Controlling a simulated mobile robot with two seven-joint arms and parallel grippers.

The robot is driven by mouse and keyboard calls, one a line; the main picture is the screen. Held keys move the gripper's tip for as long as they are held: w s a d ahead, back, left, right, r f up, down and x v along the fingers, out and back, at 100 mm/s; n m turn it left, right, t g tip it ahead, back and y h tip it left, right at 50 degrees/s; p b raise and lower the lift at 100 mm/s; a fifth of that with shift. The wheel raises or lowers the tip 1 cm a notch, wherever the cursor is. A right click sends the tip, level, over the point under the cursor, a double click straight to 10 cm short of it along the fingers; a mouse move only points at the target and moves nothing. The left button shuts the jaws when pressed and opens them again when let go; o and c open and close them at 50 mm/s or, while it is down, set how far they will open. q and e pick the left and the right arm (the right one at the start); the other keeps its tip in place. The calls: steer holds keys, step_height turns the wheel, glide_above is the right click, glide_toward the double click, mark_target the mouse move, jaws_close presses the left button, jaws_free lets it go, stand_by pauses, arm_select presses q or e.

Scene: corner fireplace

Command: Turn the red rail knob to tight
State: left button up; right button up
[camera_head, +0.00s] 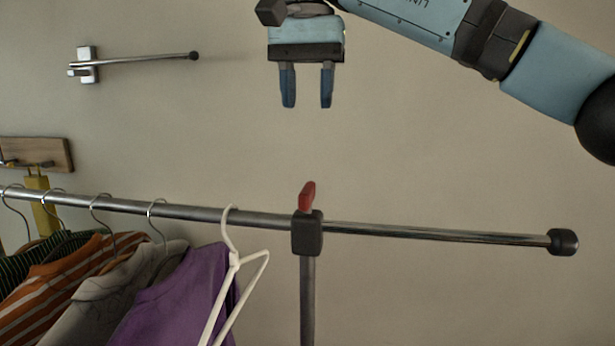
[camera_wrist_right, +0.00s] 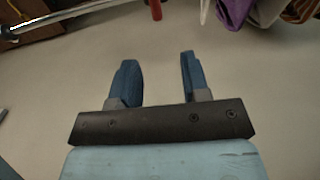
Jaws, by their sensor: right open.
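The red rail knob (camera_head: 308,196) stands up from the top of a black clamp block (camera_head: 307,233) on the clothes rail, tilted slightly right in the head view. In the right wrist view the red knob (camera_wrist_right: 156,10) shows at the top edge, partly cut off. My right gripper (camera_head: 306,104) is open and empty, above the knob and apart from it, fingers pointing down in the head view. Its fingers also show in the right wrist view (camera_wrist_right: 155,75) with nothing between them. My left gripper is not in view.
The metal rail (camera_head: 430,233) runs across, ending in a black cap (camera_head: 563,242). A white hanger (camera_head: 233,258) hangs left of the clamp, beside a purple garment (camera_head: 180,295) and other clothes. A wall rod (camera_head: 140,59) is at upper left. The rail's right part is clear.

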steer(key=s+f, duration=0.1)
steer(key=s, duration=0.3)
glide_above(307, 187)
steer(key=f, duration=0.6)
steer(key=shift+w+d+f+p, duration=0.15)
steer(key=shift+w+p, duration=0.1)
steer(key=shift+p, duration=0.15)
steer(key=f, duration=0.3)
steer(key=shift+s+f+p, duration=0.3)
steer(key=shift+f+p, duration=0.05)
steer(key=shift+f, duration=0.3)
steer(key=shift+w+f, duration=0.2)
steer(key=shift+f, duration=0.3)
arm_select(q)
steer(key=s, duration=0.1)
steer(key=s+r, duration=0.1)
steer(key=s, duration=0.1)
arm_select(e)
steer(key=shift+s, duration=0.15)
jaws_close()
